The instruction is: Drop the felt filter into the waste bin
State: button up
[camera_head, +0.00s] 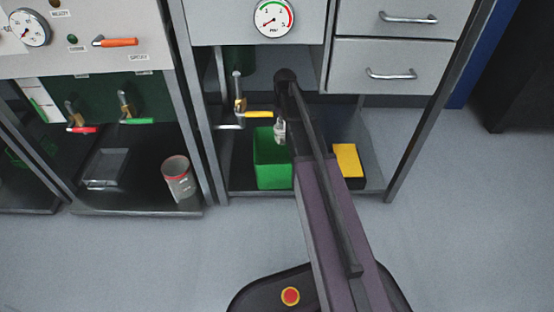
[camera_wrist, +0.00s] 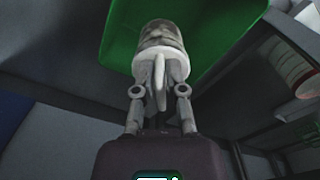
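The felt filter (camera_wrist: 160,38) is a pale, mottled grey cylinder with a white rim and a white stem. My gripper (camera_wrist: 160,88) is shut on it, its fingers on either side of the stem. In the head view the filter (camera_head: 280,132) shows small and pale beside the end of my arm, over the back part of the green waste bin (camera_head: 271,178). The bin stands open on the lower shelf. Its green surface (camera_wrist: 222,28) shows behind the filter in the wrist view. My arm hides part of the bin's right side, and the filter's exact height above the rim is unclear.
A yellow block with a black side (camera_head: 347,160) sits right of the bin. Left of it are a yellow-handled valve (camera_head: 258,114), a post, a red-and-white can (camera_head: 178,178) and a clear box (camera_head: 106,168). Drawers (camera_head: 393,65) overhang the shelf.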

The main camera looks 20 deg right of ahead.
jog(key=shift+o, duration=1.3)
jog(key=shift+r, duration=0.1)
